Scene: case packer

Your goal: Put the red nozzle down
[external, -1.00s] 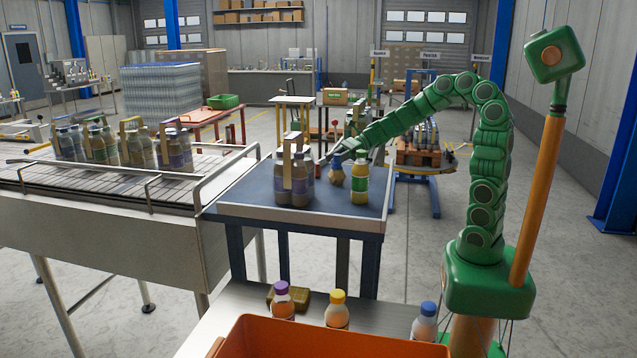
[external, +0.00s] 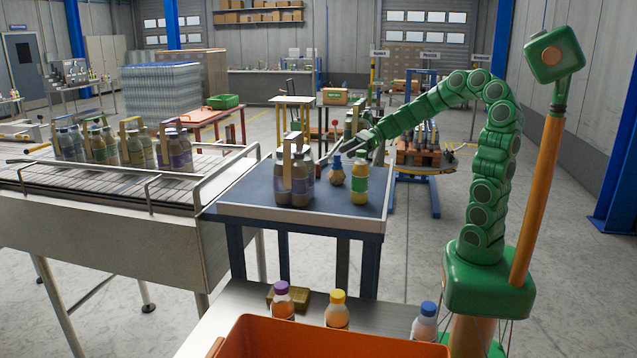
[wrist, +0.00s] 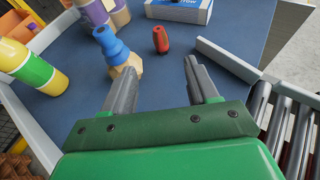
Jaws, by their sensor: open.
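The red nozzle (wrist: 160,39), with a dark end, is on the blue tabletop (wrist: 225,38) in the wrist view. It lies beyond my open fingertips and apart from them. My gripper (wrist: 161,75) is open, with nothing between its fingers. In the external view my gripper (external: 347,151) is over the far side of the table, behind the bottles.
A yellow-green bottle (wrist: 32,68) and a bottle pack (wrist: 102,12) are left. A box (wrist: 180,9) is beyond. A raised edge (wrist: 228,61) and rollers (wrist: 290,125) are right.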

